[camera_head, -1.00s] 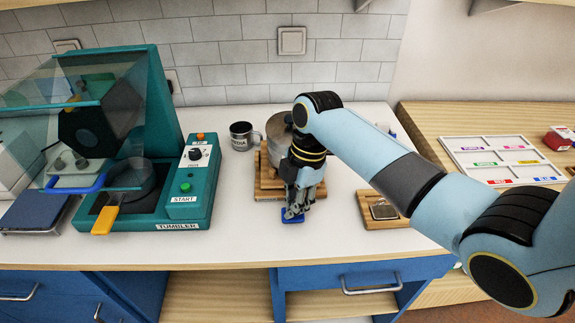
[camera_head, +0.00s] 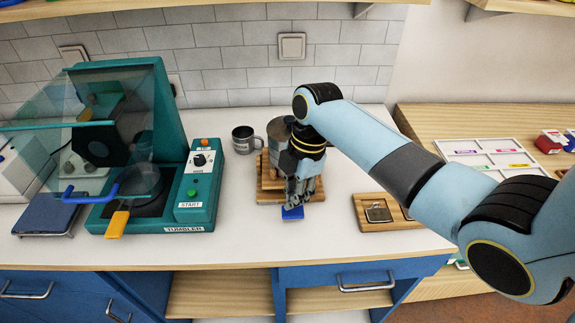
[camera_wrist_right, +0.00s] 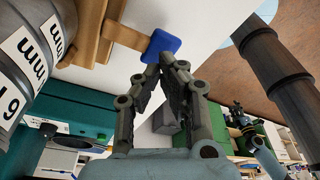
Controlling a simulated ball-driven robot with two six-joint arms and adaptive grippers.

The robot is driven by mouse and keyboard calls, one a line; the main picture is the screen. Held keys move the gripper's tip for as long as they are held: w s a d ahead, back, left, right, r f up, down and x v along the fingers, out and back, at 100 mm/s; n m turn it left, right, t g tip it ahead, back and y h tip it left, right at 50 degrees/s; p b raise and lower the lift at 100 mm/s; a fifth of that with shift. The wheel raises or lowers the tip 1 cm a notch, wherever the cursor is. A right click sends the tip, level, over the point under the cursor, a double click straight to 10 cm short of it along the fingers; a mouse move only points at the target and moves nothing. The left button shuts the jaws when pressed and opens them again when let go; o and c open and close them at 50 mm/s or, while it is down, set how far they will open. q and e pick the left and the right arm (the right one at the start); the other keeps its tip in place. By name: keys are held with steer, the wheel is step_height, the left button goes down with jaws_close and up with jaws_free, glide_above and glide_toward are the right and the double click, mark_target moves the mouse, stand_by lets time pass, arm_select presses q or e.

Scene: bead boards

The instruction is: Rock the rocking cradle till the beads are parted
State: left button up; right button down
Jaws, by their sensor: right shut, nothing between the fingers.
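The rocking cradle (camera_head: 268,197) has a wooden base and carries a grey metal cylinder (camera_head: 277,133). It stands on the white counter, partly hidden behind my right arm. A blue tab (camera_head: 292,213) sticks out at its front. In the right wrist view the blue tab (camera_wrist_right: 163,46) sits on the end of a wooden bar (camera_wrist_right: 125,36), beside the labelled cylinder (camera_wrist_right: 30,70). My right gripper (camera_head: 295,203) points down at the tab, shut and empty. Its fingertips (camera_wrist_right: 160,68) are at the tab's edge; I cannot tell if they touch. The beads are hidden. My left gripper is out of view.
A teal tumbler (camera_head: 195,190) with a clear hood stands to the left. A metal mug (camera_head: 243,140) is behind the cradle. A wooden board with a metal piece (camera_head: 378,213) lies to the right. A sectioned white tray (camera_head: 490,150) is on the side table.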

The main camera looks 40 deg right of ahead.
mark_target(294, 210)
steer(key=shift+f, duration=0.15)
steer(key=shift+f+b, duration=1.5)
steer(key=shift+f, duration=0.75)
step_height(294, 210, up, 3)
steer(key=p, duration=0.3)
steer(key=shift+r, duration=0.95)
steer(key=shift+f, duration=0.1)
steer(key=shift+f+b, duration=1.3)
steer(key=shift+f, duration=0.95)
step_height(294, 210, up, 3)
steer(key=p, duration=0.3)
steer(key=shift+r, duration=0.85)
